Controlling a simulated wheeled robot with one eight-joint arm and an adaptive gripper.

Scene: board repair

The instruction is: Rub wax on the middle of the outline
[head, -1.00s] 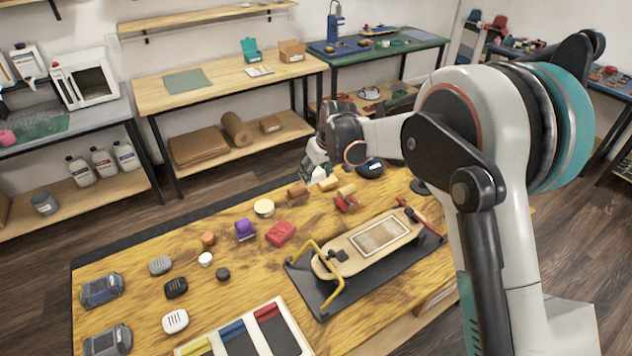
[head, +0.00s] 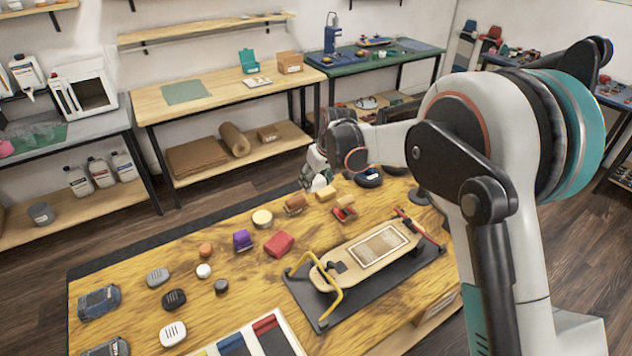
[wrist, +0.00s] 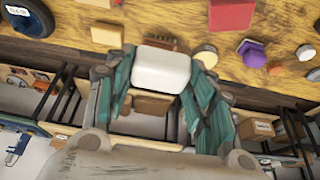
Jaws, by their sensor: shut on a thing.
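The skateboard deck (head: 335,262) lies in a dark stand on the wooden workbench, with a yellow bar over its near end. A pale rectangular outline (head: 382,246) is marked on its upper face, toward the far right end. My gripper (head: 318,180) is beyond the far edge of the bench, apart from the deck. In the wrist view my gripper (wrist: 158,80) is shut on a white block (wrist: 160,69), its two teal-sided fingers on either side. I cannot tell from its look whether the block is wax. The deck is out of the wrist view.
A brown brush (head: 295,204), a yellowish block (head: 326,194), a red brush (head: 344,213), a red block (head: 279,244) and a purple piece (head: 242,240) stand between my gripper and the deck's left side. A dark round tool (head: 369,177) is near my gripper.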

